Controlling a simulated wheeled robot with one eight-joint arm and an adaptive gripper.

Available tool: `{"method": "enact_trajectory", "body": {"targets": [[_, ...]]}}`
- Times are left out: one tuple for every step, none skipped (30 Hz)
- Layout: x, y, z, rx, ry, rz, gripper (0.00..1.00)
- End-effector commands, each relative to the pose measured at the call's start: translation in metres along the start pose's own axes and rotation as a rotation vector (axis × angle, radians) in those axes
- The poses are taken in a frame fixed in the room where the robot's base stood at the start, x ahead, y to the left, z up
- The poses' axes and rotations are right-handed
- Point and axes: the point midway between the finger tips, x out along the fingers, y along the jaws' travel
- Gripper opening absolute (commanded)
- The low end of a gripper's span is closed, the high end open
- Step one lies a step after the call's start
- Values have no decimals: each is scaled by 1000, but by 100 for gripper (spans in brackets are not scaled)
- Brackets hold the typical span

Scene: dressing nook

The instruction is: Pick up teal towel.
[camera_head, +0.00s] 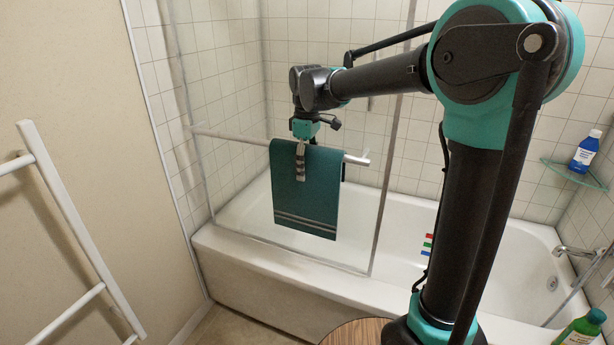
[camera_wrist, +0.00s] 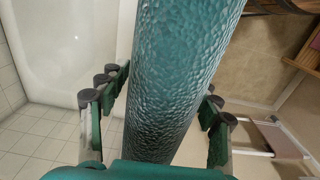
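The teal towel (camera_head: 308,195) hangs over a white rail (camera_head: 235,136) on the glass screen of the bath, with pale stripes near its lower edge. My gripper (camera_head: 300,165) is at the top of the towel, pointing down, with a finger in front of the cloth. In the wrist view the towel (camera_wrist: 180,70) runs between my two spread fingers, with narrow gaps on both sides. My gripper (camera_wrist: 160,105) is open and straddles the folded top of the towel. The far finger is hidden behind the towel in the head view.
The glass screen (camera_head: 240,190) stands on the rim of the white bathtub (camera_head: 270,278). A round wooden top (camera_head: 352,333) is at the bottom. A white ladder rack (camera_head: 75,220) leans at the left. A blue bottle (camera_head: 584,152) and a green bottle (camera_head: 582,328) are at the right.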

Motion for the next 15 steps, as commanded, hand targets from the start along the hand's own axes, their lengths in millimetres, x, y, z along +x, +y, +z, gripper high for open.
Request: {"method": "enact_trajectory", "body": {"targets": [[0, 0, 0, 0, 0, 0, 53], [0, 0, 0, 0, 0, 0, 50], [0, 0, 0, 0, 0, 0, 45], [0, 0, 0, 0, 0, 0, 41], [0, 0, 0, 0, 0, 0, 37], [0, 0, 0, 0, 0, 0, 32], [0, 0, 0, 0, 0, 0, 28], [0, 0, 0, 0, 0, 0, 25], [0, 0, 0, 0, 0, 0, 20], [0, 0, 0, 0, 0, 0, 16], [0, 0, 0, 0, 0, 0, 12], [0, 0, 0, 0, 0, 0, 12], [0, 0, 0, 0, 0, 0, 12], [0, 0, 0, 0, 0, 0, 12], [0, 0, 0, 0, 0, 0, 12]]}}
